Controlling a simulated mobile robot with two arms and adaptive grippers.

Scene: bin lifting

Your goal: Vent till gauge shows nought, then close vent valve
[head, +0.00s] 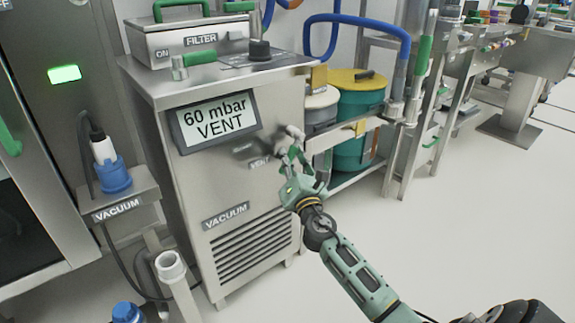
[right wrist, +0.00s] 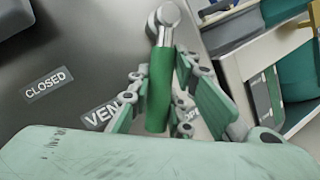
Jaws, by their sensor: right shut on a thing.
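The gauge (head: 215,118) on the steel vacuum cabinet reads "60 mbar VENT". The vent valve sits on the cabinet front, right of the gauge. In the right wrist view its green lever (right wrist: 159,92) hangs down from a metal pivot (right wrist: 163,18). A CLOSED label (right wrist: 48,84) is left of the lever; the VENT label (right wrist: 102,113) is partly hidden behind my fingers, and another label to the right is mostly covered. My right gripper (head: 291,158) is shut on the lever, with fingers on both sides. My left gripper is not in view.
The vacuum cabinet (head: 160,180) carries a FILTER box (head: 188,42) on top. A green tank (head: 362,95) with a yellow lid stands on a rack right of the valve. A vacuum port with blue fitting (head: 115,178) is at left. The floor at right is clear.

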